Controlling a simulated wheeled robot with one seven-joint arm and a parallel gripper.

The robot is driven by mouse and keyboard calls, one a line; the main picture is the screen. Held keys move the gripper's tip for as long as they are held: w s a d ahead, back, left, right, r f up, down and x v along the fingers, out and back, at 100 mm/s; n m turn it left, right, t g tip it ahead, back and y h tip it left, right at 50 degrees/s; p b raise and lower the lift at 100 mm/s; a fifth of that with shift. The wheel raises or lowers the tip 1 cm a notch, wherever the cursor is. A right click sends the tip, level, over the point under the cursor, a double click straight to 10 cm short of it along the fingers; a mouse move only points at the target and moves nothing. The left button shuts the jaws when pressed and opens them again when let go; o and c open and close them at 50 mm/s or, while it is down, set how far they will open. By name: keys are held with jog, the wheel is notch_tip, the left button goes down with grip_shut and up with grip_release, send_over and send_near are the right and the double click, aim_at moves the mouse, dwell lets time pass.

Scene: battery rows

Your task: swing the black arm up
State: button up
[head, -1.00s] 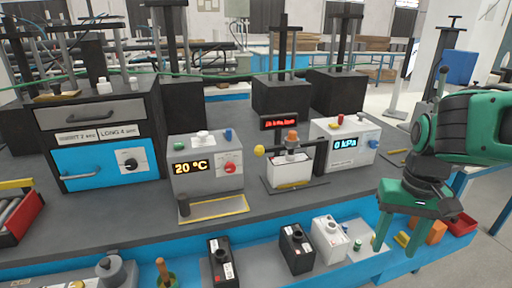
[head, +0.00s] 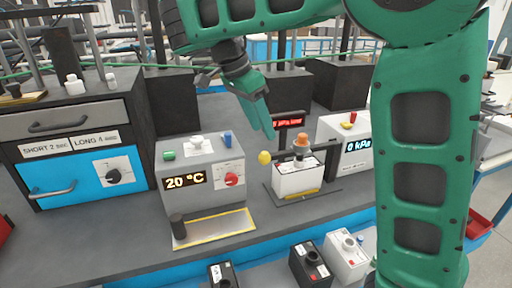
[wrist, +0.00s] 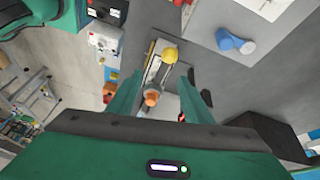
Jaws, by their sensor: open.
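The black arm (head: 282,155) lies roughly level across the top of a white battery (head: 297,180). A yellow ball knob (head: 264,157) is at its left end, and an orange cap (head: 301,141) stands above the battery. My gripper (head: 268,133) points down just above and behind the knob in the head view, apart from it as far as I can tell. In the wrist view my gripper (wrist: 161,76) is open, with the yellow knob (wrist: 170,55) and the orange cap (wrist: 152,99) showing between its fingers. Its fingers hold nothing.
A grey box reading 20 °C (head: 200,175) stands left of the battery stand, and a 0 kPa box (head: 345,140) stands to its right. A red-lettered display (head: 289,121) is behind. Several batteries (head: 309,265) stand along the front. My own arm hides the right side.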

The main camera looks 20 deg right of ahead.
aim_at(262, 153)
jog(key=shift+m, duration=0.3)
jog(key=f, duration=0.3)
jog(key=w+f, duration=0.1)
jog(key=f, duration=0.2)
jog(key=d+f, duration=0.1)
jog(key=f, duration=0.2)
jog(key=shift+w+f, duration=0.25)
jog(key=shift+f, duration=0.15)
grip_shut()
jog(key=shift+r, duration=0.1)
